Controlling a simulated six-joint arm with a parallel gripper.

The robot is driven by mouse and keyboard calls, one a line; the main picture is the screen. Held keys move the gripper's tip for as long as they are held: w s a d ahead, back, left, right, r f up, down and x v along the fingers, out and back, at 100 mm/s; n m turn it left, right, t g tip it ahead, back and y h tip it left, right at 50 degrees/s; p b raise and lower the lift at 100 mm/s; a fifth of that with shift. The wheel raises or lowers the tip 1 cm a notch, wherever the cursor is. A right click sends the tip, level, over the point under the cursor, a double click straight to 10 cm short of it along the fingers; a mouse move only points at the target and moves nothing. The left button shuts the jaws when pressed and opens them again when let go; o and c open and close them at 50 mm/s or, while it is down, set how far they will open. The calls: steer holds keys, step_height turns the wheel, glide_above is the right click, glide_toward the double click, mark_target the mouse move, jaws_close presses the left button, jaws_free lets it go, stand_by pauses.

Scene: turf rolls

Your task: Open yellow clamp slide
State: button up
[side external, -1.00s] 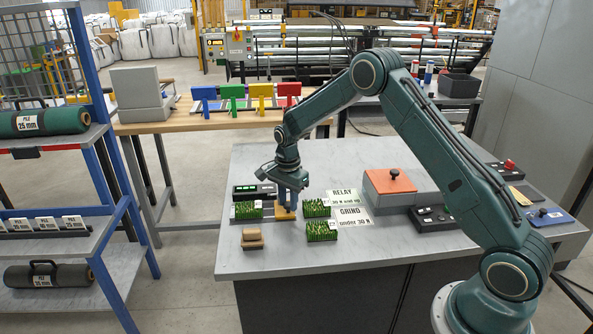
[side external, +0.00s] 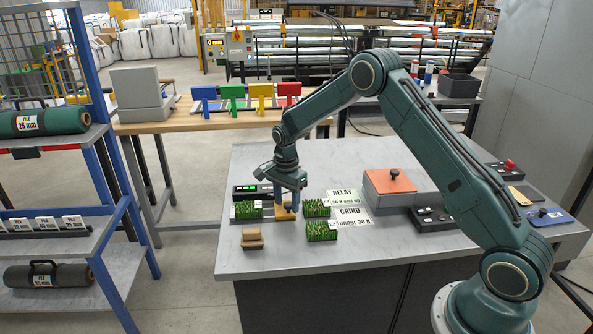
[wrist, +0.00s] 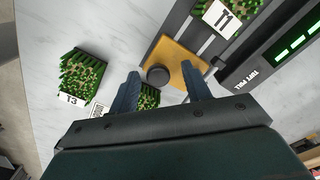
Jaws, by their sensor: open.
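The yellow clamp slide (wrist: 183,70) is a flat yellow-orange plate with a round dark knob (wrist: 158,75). It lies beside the turf sample marked T1 (wrist: 222,17) at the dark tester. In the side view the yellow slide (side external: 284,214) shows low between the fingers, partly hidden by them. My gripper (wrist: 160,70) is open, with its blue fingers apart and pointing down. In the wrist view the knob appears between the fingertips; I see no finger touching it. The exact height of the fingertips above the slide cannot be told.
A turf sample marked T3 (wrist: 82,75) stands clear of my gripper, and another (wrist: 148,97) is partly hidden by a finger. The tester with a green display (side external: 254,191) stands behind the slide. A brown block (side external: 252,239) lies in front.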

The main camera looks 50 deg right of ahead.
mark_target(287, 204)
steer(key=shift+r, duration=0.1)
step_height(287, 204, up, 14)
steer(key=shift+f, duration=0.2)
stand_by(0.4)
steer(key=shift+r, duration=0.1)
